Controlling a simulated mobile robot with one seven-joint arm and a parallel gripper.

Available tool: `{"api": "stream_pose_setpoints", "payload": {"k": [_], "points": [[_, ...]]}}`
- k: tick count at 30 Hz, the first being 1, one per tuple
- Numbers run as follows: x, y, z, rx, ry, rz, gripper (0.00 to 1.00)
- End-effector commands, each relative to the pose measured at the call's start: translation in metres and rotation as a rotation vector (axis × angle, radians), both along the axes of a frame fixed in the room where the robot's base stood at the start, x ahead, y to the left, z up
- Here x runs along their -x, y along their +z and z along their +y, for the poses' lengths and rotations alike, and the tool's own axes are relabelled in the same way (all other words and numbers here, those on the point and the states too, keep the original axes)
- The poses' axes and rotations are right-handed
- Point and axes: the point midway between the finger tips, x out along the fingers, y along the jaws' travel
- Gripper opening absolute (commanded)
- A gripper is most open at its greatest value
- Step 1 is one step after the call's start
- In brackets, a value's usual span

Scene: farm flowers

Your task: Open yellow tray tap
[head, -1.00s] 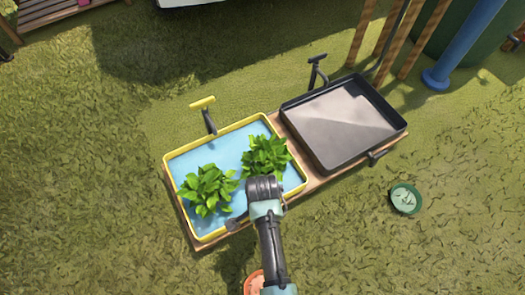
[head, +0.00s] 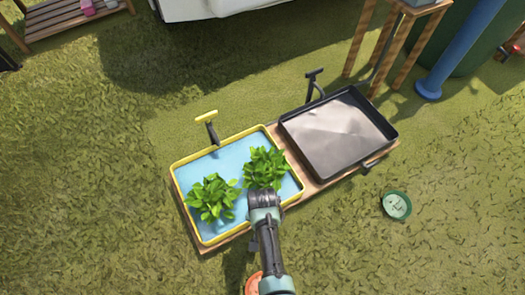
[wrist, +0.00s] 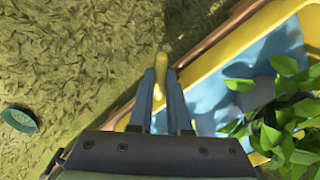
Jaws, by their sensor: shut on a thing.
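The yellow-rimmed tray (head: 203,240) holds blue water and leafy green plants in the head view. Its yellow rim (wrist: 215,58) also shows in the wrist view. In the wrist view my gripper (wrist: 160,78) is shut on a yellow tap handle (wrist: 160,62), just outside the tray's rim. The handle sits between the two blue-grey fingers; its lower part is partly hidden by them. In the head view my arm covers the tray's near edge, so the held handle cannot be seen there. A yellow T-shaped handle on a grey post (head: 207,118) stands at the tray's far side.
A black tray (head: 340,140) with a tap (head: 366,168) at its near side stands to the right on the same wooden bench (head: 310,184). Plant leaves (wrist: 285,125) are close right of my gripper. A green dish (head: 397,205) lies on open grass.

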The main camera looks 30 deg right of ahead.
Motion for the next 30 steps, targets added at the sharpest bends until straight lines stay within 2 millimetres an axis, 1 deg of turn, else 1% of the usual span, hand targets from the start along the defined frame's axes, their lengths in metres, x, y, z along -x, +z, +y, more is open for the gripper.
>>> {"api": "stream_pose_setpoints", "payload": {"k": [1,18,24,30], "points": [[0.0011,0.0023,0.0005,-0.001,0.043,0.004,0.00],[0.0008,0.0006,0.0004,-0.001,0.569,0.003,0.00],[0.0006,0.0000,0.0005,-0.001,0.709,0.001,0.00],[0.0008,-0.0004,0.0005,-0.001,0.801,0.001,0.00]]}}
